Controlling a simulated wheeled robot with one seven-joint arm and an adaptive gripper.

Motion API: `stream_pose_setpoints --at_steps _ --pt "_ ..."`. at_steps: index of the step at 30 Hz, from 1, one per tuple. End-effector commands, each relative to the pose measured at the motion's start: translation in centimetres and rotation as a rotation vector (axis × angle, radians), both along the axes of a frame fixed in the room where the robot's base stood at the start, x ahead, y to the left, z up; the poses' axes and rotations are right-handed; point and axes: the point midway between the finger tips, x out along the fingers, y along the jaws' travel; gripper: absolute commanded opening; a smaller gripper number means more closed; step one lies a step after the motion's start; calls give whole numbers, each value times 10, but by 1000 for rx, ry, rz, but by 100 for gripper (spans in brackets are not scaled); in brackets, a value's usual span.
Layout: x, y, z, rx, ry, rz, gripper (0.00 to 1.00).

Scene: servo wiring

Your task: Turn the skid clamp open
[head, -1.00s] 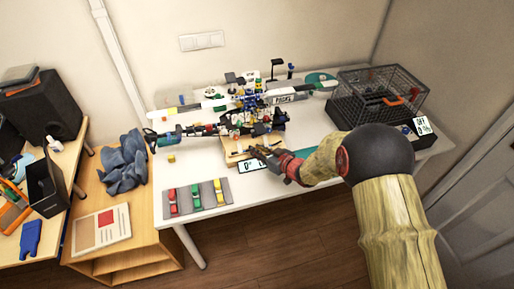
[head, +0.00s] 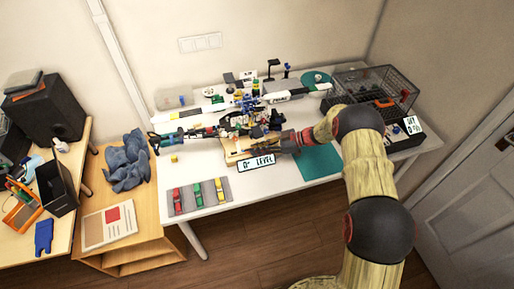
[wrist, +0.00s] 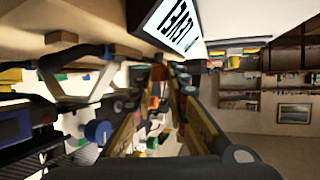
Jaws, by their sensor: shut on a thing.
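My gripper (head: 262,143) is at the front right of the assembly on the white table, just above the "0° LEVEL" sign. Its fingers also show in the wrist view (wrist: 160,88), closing in towards each other. They are shut on a small part at the assembly's edge, which I take to be the skid clamp; the fingers hide most of it, and its turn angle cannot be told. The assembly (head: 240,122) has a long body with blue, green and yellow parts, and a pale wooden base (head: 232,158) under it. The sign (head: 256,164) stands in front of the gripper.
Red, green and yellow pieces lie on grey pads (head: 199,196) at the table's front left. A wire basket (head: 400,85) stands at the back right. A teal mat (head: 320,160) lies below my forearm. A yellow cube (head: 174,157) lies left of the base.

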Motion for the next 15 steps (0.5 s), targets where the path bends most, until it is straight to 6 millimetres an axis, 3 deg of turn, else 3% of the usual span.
stream_pose_setpoints --at_steps 15 --pt "3 1 1 1 -2 161 0"
